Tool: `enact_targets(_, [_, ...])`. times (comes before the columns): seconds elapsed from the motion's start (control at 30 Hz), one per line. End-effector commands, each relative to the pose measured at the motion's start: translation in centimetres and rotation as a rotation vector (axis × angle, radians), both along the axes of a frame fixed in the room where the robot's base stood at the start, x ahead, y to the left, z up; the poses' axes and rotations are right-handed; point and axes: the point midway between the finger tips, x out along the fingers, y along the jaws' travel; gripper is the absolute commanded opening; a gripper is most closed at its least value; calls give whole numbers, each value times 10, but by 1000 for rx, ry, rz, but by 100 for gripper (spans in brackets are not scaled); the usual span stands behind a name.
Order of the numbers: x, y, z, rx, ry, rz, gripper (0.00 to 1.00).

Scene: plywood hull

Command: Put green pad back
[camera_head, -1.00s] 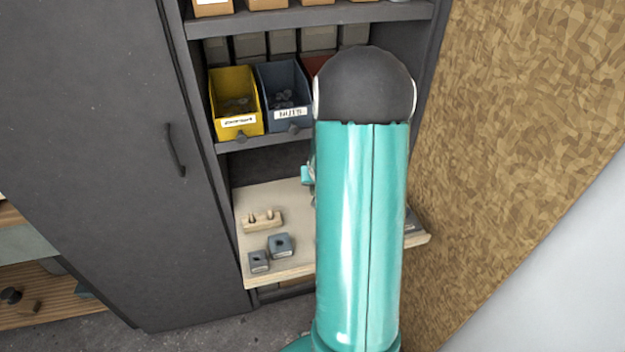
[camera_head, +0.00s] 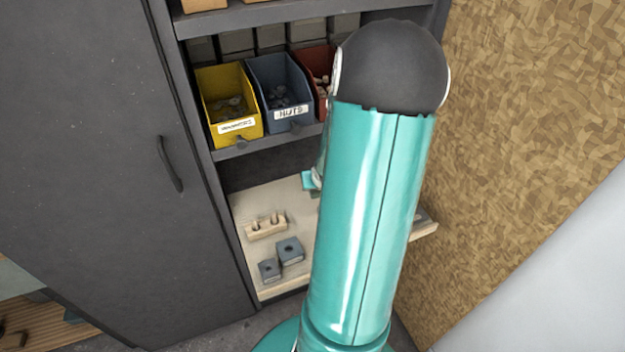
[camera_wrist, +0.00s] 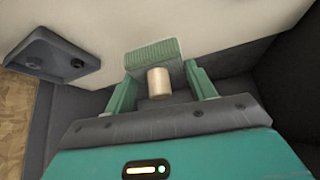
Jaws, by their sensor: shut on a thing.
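In the wrist view, the green pad (camera_wrist: 152,50) is ribbed on the face I see. It sits at the fingertips of my gripper (camera_wrist: 160,74), which is shut on it, one green finger at each side. A short pale cylinder (camera_wrist: 159,84) stands between the fingers, in front of the pad; I cannot tell whether it is joined to the pad. Beyond the pad is a pale surface. In the head view my own arm hides the pad and most of the gripper; only a small teal part shows beside the arm, over the pale wooden shelf board (camera_head: 285,205).
A dark grey holder (camera_wrist: 55,55) with two round marks lies left in the wrist view. On the board stand a wooden block with pegs (camera_head: 267,225) and two grey blocks (camera_head: 290,250). Yellow (camera_head: 230,105), blue (camera_head: 283,95) and red (camera_head: 318,75) bins sit above. A chipboard wall (camera_head: 510,130) is at right.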

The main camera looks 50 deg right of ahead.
Motion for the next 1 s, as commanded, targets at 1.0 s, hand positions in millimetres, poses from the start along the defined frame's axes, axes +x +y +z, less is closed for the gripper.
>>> enact_targets(1.0, [40,-24,-28,-1,1,-1,34])
